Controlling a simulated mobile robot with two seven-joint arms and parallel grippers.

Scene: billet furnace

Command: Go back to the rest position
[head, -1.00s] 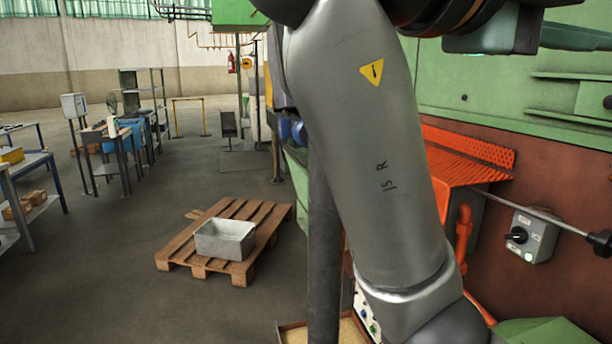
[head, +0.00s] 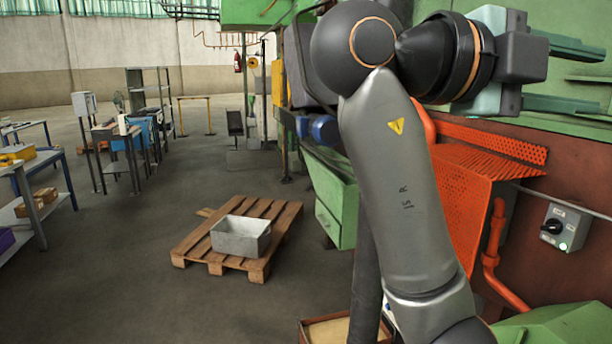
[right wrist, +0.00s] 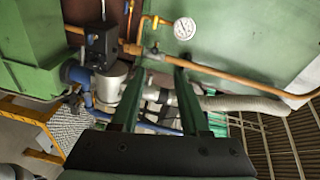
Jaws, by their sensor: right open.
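My right arm rises through the middle-right of the head view and bends at the top. My right gripper (head: 590,82) points to the right there, in front of the green machine housing. Its two pale green fingers are apart with nothing between them. In the right wrist view the open fingers (right wrist: 160,75) reach toward a green wall with pipes, with no object between them. My left gripper is not in view.
An orange mesh guard (head: 480,170) and a switch box (head: 566,228) are right of my arm. A pallet (head: 190,245) bearing a grey bin (head: 240,240) stands on open floor. A pressure gauge (right wrist: 184,28) and copper pipe (right wrist: 235,77) show near the right gripper.

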